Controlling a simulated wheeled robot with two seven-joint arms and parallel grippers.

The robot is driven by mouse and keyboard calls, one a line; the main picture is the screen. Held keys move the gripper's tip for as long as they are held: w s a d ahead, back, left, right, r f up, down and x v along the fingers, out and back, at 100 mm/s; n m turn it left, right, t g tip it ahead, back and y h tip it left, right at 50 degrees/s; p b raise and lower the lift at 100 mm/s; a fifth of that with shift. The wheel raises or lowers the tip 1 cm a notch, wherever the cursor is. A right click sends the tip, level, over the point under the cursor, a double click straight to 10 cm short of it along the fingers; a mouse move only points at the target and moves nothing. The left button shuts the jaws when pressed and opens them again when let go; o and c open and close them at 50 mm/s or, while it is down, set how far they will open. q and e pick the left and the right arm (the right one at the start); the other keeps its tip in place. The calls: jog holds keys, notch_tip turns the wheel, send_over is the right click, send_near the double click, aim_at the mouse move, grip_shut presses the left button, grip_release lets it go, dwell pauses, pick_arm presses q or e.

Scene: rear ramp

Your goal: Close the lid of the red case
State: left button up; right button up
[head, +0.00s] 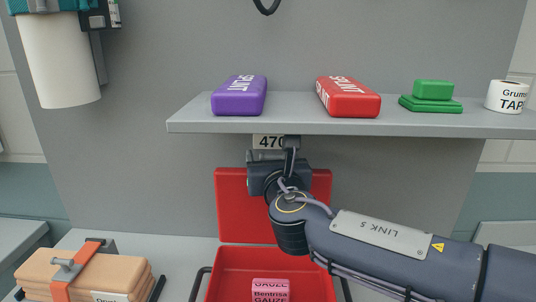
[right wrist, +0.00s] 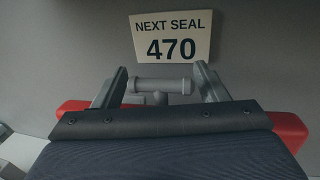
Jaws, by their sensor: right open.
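The red case (head: 224,275) stands open on the counter, low in the middle of the head view. Its red lid (head: 231,205) stands upright at the back, and red parts show on both sides in the right wrist view (right wrist: 288,124). A pink gauze pack (head: 270,290) lies in the case. My right gripper (head: 290,143) is at the lid's top edge, in front of the lid and covering its middle. In the right wrist view its fingers (right wrist: 160,84) are apart, with a grey T-shaped bar (right wrist: 150,85) between them. I cannot tell whether they touch it. My left gripper is not in view.
A shelf (head: 190,123) above the lid carries a purple pack (head: 239,97), a red splint pack (head: 347,98), green boxes (head: 433,90) and tape (head: 507,96). A "470" sign (right wrist: 172,45) is on the wall. Strapped tan packs (head: 110,272) are at left.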

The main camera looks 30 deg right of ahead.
jog(key=shift+s, duration=0.1)
